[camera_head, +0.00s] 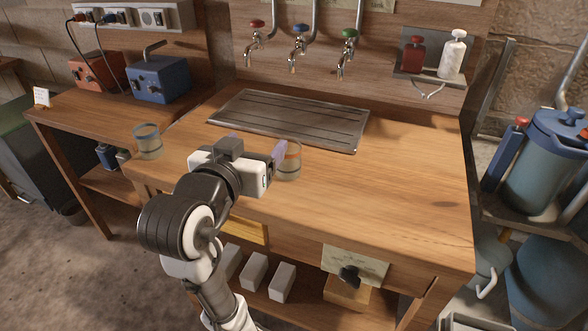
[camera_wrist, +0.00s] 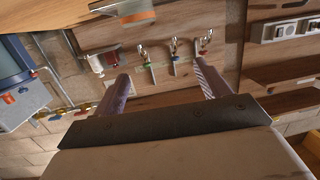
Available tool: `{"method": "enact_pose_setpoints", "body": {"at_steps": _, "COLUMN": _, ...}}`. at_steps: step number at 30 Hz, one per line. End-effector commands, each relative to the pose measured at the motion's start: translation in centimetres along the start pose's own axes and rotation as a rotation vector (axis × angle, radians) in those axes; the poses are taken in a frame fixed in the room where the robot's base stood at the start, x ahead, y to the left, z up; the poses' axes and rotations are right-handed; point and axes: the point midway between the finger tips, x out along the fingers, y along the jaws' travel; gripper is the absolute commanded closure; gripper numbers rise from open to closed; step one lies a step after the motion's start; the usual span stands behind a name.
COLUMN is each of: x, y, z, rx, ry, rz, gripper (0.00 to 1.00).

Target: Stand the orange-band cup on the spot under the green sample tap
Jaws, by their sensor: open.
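The orange-band cup (camera_head: 291,164) is clear and stands upright on the bench, right beside my gripper (camera_head: 277,152). In the wrist view, part of the cup with its orange band (camera_wrist: 138,17) shows at the top edge, outside the space between the fingers. My gripper (camera_wrist: 161,78) is open with nothing between its fingers. The green sample tap (camera_head: 348,52) is the rightmost of three wall taps, above the right part of the slotted metal drip tray (camera_head: 290,119).
Blue (camera_head: 299,46) and red (camera_head: 256,40) taps hang left of the green one. A second cup (camera_head: 147,141) stands left of my arm. A shelf with red and white bottles (camera_head: 430,77) is on the wall at right. The bench's right side (camera_head: 410,170) is clear.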

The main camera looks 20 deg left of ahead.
Motion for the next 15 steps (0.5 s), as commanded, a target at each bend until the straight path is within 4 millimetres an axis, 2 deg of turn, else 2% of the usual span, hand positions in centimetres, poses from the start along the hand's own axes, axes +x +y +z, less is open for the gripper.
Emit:
{"method": "enact_pose_setpoints", "body": {"at_steps": 1, "x": 0.1, "y": 0.6, "z": 1.4, "rx": 0.013, "ry": -0.053, "rz": 0.026, "gripper": 0.25}}
{"method": "enact_pose_setpoints", "body": {"at_steps": 5, "x": 0.0, "y": 1.5, "z": 3.2, "rx": 0.033, "ry": -0.136, "rz": 0.067, "gripper": 0.25}}
{"method": "enact_pose_setpoints", "body": {"at_steps": 15, "x": 1.4, "y": 1.7, "z": 2.9, "rx": 0.029, "ry": -0.152, "rz": 0.081, "gripper": 0.25}}
